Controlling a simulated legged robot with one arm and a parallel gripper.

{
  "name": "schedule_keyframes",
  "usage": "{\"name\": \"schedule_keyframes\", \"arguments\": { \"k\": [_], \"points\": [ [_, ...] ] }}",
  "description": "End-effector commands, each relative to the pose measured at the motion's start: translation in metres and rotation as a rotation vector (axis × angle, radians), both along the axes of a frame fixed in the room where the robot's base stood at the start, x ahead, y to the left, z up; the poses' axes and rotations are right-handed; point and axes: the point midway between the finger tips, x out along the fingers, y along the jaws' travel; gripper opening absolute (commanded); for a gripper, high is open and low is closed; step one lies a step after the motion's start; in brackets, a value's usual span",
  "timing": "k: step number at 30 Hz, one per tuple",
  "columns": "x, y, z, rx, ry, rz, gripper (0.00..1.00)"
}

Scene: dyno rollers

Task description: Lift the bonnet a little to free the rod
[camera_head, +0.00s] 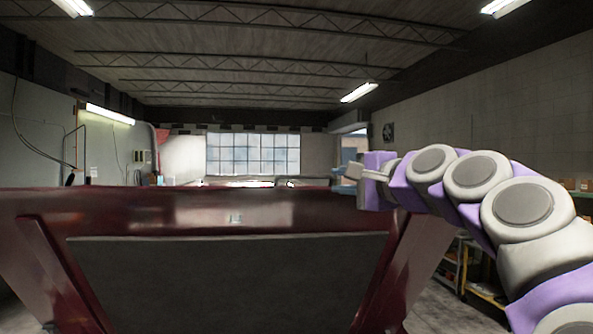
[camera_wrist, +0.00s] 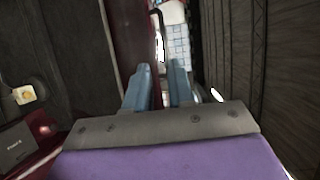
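The dark red bonnet (camera_head: 130,205) stands raised across the lower head view, with a grey panel (camera_head: 230,280) on its inner side. My gripper (camera_head: 350,176) is at the bonnet's upper right edge. In the wrist view my gripper (camera_wrist: 160,82) has its two blue fingers apart. The dark red bonnet (camera_wrist: 130,35) runs down behind the left finger, and a dark red strip shows between the fingers. I cannot tell whether they touch it. A thin dark curved piece (camera_wrist: 161,35) shows beyond the fingers; I cannot tell what it is. I cannot make out the rod for certain.
A yellow-edged shelf (camera_head: 480,292) stands at the lower right behind my arm. Windows (camera_head: 252,153) are in the far wall. In the wrist view, a dark box (camera_wrist: 20,148) and red bodywork are at the lower left. The air above the bonnet is clear.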

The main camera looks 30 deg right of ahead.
Motion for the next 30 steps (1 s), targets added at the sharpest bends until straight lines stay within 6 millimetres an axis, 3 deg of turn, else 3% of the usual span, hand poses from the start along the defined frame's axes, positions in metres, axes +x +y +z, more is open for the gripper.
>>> {"name": "schedule_keyframes", "arguments": {
  "k": [4,17,30],
  "points": [
    [0.006,-0.013,0.004,0.018,-0.012,-0.012,0.23],
    [0.071,0.021,0.003,0.001,-0.008,-0.007,0.23],
    [0.13,0.002,-0.002,0.015,-0.007,-0.01,0.23]
  ]
}}
